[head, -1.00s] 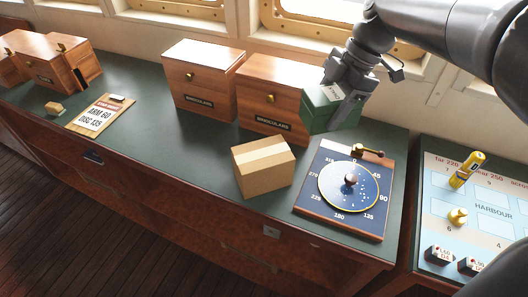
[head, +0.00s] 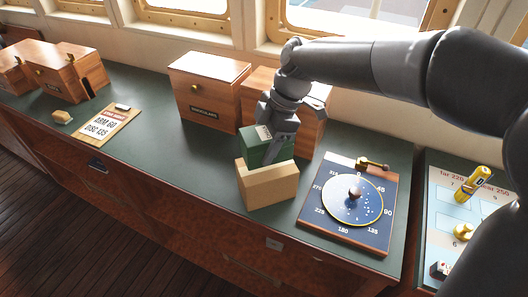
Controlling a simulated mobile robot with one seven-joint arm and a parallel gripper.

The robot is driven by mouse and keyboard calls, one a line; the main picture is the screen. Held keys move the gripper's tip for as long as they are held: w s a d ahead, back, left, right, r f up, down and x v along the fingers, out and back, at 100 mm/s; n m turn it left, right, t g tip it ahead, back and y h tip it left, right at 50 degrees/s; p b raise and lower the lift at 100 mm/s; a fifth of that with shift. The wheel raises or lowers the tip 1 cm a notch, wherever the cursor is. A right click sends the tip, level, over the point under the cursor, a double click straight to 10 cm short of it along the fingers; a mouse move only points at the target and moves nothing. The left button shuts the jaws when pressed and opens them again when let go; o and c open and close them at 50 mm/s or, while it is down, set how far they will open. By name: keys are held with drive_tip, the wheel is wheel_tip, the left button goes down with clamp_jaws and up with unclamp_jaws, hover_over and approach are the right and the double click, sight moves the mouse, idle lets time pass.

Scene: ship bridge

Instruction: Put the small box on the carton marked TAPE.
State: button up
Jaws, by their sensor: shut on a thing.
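My gripper (head: 273,150) is shut on a small dark green box (head: 256,146) with a pale label on its top. The tan cardboard carton (head: 270,190) stands on the green counter, left of the compass board. In the picture the green box overlaps the back part of the carton's top. I cannot tell whether it touches the carton or hangs just above or behind it. No TAPE marking is readable on the carton's visible faces.
Two wooden binocular boxes (head: 208,93) stand behind, the right one partly hidden by my arm. The compass board (head: 348,205) lies close on the right. A clipboard (head: 104,126) and a small tan block (head: 62,117) lie at the left. The counter between is clear.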

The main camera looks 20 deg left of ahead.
drive_tip(key=shift+f, duration=1.65)
drive_tip(key=shift+f, duration=0.15)
drive_tip(key=o, duration=1.1)
drive_tip(key=shift+o, duration=0.2)
drive_tip(key=v, duration=1.2)
